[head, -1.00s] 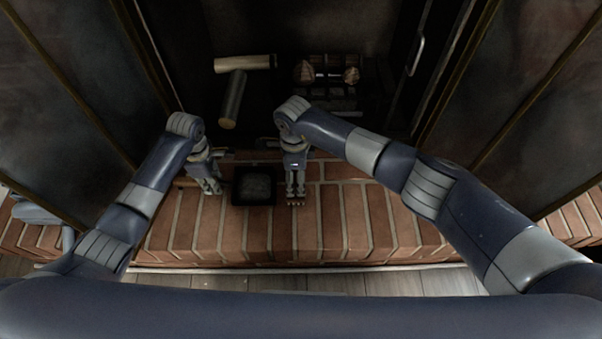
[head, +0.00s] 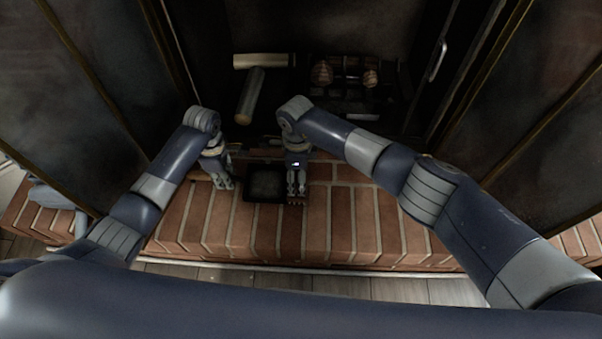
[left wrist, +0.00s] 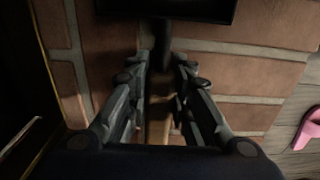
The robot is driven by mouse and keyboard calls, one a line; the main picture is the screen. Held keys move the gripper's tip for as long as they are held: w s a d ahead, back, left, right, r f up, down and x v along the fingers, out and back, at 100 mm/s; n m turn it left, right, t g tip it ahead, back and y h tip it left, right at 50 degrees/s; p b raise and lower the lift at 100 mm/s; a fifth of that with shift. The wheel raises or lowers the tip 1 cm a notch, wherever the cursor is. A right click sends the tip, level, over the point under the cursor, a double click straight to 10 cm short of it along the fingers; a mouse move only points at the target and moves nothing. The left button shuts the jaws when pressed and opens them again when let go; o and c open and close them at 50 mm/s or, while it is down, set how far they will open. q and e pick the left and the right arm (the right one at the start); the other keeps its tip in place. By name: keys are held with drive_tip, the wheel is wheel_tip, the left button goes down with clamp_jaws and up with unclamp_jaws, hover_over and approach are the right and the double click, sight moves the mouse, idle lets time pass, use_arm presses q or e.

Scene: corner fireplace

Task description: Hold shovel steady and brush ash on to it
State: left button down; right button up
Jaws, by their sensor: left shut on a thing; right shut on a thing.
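The shovel (head: 265,184) is a dark square pan lying on the brick hearth between my two grippers. My left gripper (head: 225,184) is at its left side. In the left wrist view my left gripper (left wrist: 163,62) is shut on the shovel's dark handle, with the pan's rim (left wrist: 165,17) just ahead of the fingers. My right gripper (head: 297,191) points down just right of the pan, shut on the brush (head: 295,202), which is mostly hidden by the fingers.
The brick hearth (head: 345,225) is clear in front and to the right. Behind it, in the dark firebox, lie a pale log (head: 263,61), another log (head: 250,95) and a grate with wood (head: 345,76). Glass-like doors flank both sides. A pink object (left wrist: 308,128) lies on the floor.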

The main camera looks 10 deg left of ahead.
drive_tip(key=d+r, duration=0.3)
drive_tip(key=r, duration=0.3)
drive_tip(key=shift+w, duration=0.15)
idle(0.3)
use_arm(q)
drive_tip(key=c, duration=1.3)
unclamp_jaws()
drive_tip(key=shift+c, duration=0.2)
drive_tip(key=o, duration=0.5)
drive_tip(key=shift+o, duration=0.2)
